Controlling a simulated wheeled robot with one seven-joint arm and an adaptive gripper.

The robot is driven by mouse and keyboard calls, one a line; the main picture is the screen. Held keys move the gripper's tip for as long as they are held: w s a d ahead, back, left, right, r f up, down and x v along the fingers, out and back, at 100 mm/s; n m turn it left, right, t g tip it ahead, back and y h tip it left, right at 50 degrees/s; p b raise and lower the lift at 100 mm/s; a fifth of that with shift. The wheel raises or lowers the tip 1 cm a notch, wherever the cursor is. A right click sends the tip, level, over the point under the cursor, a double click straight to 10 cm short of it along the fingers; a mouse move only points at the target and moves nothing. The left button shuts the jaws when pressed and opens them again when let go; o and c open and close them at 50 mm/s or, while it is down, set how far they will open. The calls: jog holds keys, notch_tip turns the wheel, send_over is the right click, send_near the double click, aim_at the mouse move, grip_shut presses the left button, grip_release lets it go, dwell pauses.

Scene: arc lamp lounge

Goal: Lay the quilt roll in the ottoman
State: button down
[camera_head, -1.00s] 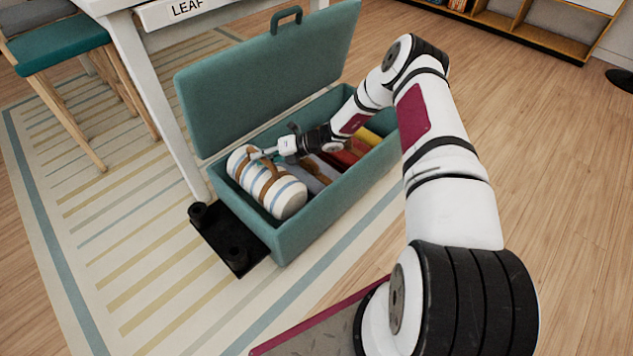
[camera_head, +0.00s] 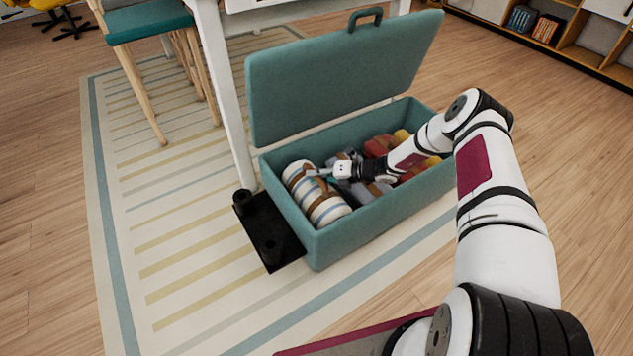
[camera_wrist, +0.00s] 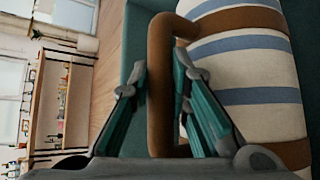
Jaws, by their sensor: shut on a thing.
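The quilt roll (camera_head: 317,197), white with blue stripes and brown straps, lies inside the teal ottoman (camera_head: 372,221) at its left end. The ottoman's lid (camera_head: 345,75) stands open at the back. My gripper (camera_head: 316,172) reaches in from the right to the roll's upper side. In the wrist view my gripper (camera_wrist: 160,100) has its fingers on either side of the brown strap handle (camera_wrist: 160,60) of the roll (camera_wrist: 245,80), and it is shut on that handle. The roll's underside and its contact with the ottoman floor are hidden.
Red and yellow rolled items (camera_head: 378,147) and grey ones fill the ottoman to the right of the quilt roll. A black tray-like stand (camera_head: 268,230) sits at the ottoman's left end. A white table leg (camera_head: 226,100) and a teal-seated chair (camera_head: 150,22) stand behind left.

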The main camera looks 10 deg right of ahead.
jog(key=shift+f+b, duration=0.3)
jog(key=shift+f, duration=0.95)
jog(key=c, duration=1.5)
grip_release()
